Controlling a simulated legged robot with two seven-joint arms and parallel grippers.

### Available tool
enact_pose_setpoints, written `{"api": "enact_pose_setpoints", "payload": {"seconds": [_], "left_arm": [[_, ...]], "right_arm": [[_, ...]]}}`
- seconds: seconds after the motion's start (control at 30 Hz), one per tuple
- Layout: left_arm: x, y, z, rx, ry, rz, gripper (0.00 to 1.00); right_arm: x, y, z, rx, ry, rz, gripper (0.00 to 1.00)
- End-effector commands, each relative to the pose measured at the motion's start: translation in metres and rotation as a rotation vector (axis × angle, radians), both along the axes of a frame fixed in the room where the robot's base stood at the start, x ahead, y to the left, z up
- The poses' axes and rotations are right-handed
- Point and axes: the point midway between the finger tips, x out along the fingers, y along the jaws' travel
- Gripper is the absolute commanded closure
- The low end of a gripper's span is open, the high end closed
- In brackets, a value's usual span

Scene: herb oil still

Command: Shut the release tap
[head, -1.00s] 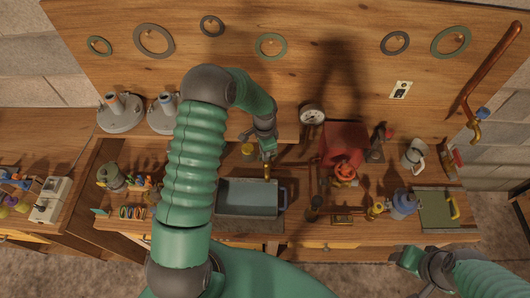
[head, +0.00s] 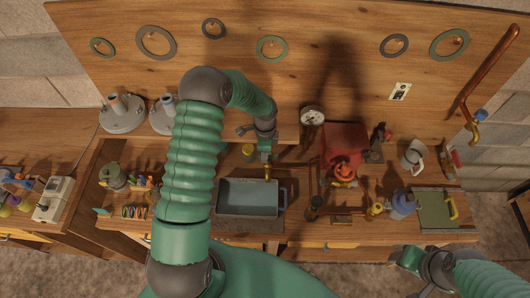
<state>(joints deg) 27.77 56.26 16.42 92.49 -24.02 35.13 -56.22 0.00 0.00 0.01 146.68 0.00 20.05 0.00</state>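A small brass tap (head: 267,173) shows at the back rim of the grey basin (head: 225,212); I take it to be the release tap. A thin copper pipe (head: 290,166) runs right from it. My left gripper (head: 265,155) points down just behind and above the tap and partly covers it. Contact, the tap's handle position and the opening of the fingers cannot be made out. My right gripper (head: 404,257) is low at the right, in front of the bench and away from the tap; its finger opening is unclear.
The red still body (head: 343,137) stands right of the tap, with a round gauge (head: 312,117) behind. A yellow-topped jar (head: 248,150) is close left of my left gripper.

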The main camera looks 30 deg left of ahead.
Motion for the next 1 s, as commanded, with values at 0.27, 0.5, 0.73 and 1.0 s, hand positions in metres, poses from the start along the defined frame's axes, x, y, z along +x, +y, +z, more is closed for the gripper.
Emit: {"api": "enact_pose_setpoints", "payload": {"seconds": [0.27, 0.5, 0.73, 1.0], "left_arm": [[0.006, 0.003, 0.003, 0.005, -0.014, 0.003, 0.62], [0.007, 0.003, 0.004, 0.006, -0.017, 0.004, 0.62], [0.008, 0.004, 0.027, 0.010, -0.025, 0.005, 0.62], [0.006, 0.004, 0.104, 0.010, -0.023, 0.006, 0.62]], "right_arm": [[0.000, 0.000, 0.000, 0.000, 0.000, 0.000, 0.42], [0.000, 0.000, 0.000, 0.000, 0.000, 0.000, 0.42], [0.000, 0.000, -0.010, 0.000, 0.000, 0.000, 0.42], [0.000, 0.000, -0.032, 0.000, 0.000, 0.000, 0.42]]}}
